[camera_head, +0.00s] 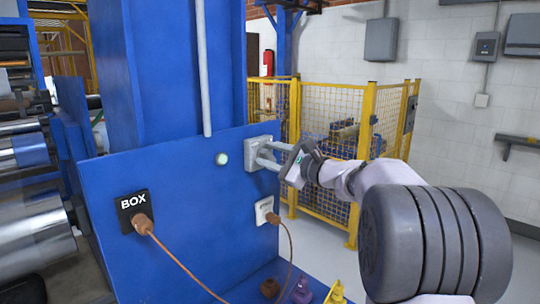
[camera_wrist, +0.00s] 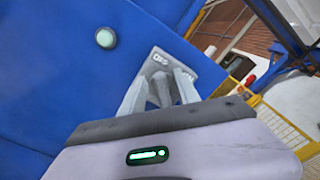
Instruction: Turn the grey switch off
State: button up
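The grey switch (camera_head: 251,157) is a light grey plate on the blue panel, right of a pale round button. The fingers stand apart, one above the other in the head view. In the wrist view my gripper (camera_wrist: 166,78) has a grey shape between its fingers, perhaps the switch's lever. The fingers hide the lever's position and any contact.
The pale round button (camera_head: 221,159) sits left of the switch. Below are a black BOX socket (camera_head: 134,210) and a white socket (camera_head: 264,211), each with a brown plug and cable. A yellow mesh fence (camera_head: 332,122) stands behind my arm. Small coloured objects lie at the panel's foot.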

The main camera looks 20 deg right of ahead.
jog(key=p+v, duration=0.2)
jog(key=v, duration=1.5)
jog(key=shift+s+p, duration=0.2)
jog(key=shift+p, duration=0.1)
jog(key=s+a+f+n+g+y, duration=0.1)
jog(key=s+a+f+n+g, duration=0.15)
jog(key=a, duration=0.55)
jog(key=s+a+f+n+g, duration=0.2)
jog(key=a+f+n+g, duration=0.1)
jog(key=a, duration=0.5)
jog(key=s+a+f+n+g+y, duration=0.1)
jog(key=s+a+f+n+g, duration=0.15)
jog(key=a, duration=0.55)
jog(key=s+a+f+n+g+h, duration=0.1)
jog(key=s+f+n+h, duration=0.2)
jog(key=s, duration=0.4)
jog(key=s+a+f+n+g+h, duration=0.2)
jog(key=s+f+n+h, duration=0.1)
jog(key=s+f+n, duration=0.2)
jog(key=s+n, duration=0.2)
jog(key=s, duration=0.1)
jog(key=shift+s+a+f, duration=0.2)
jog(key=shift+s, duration=0.05)
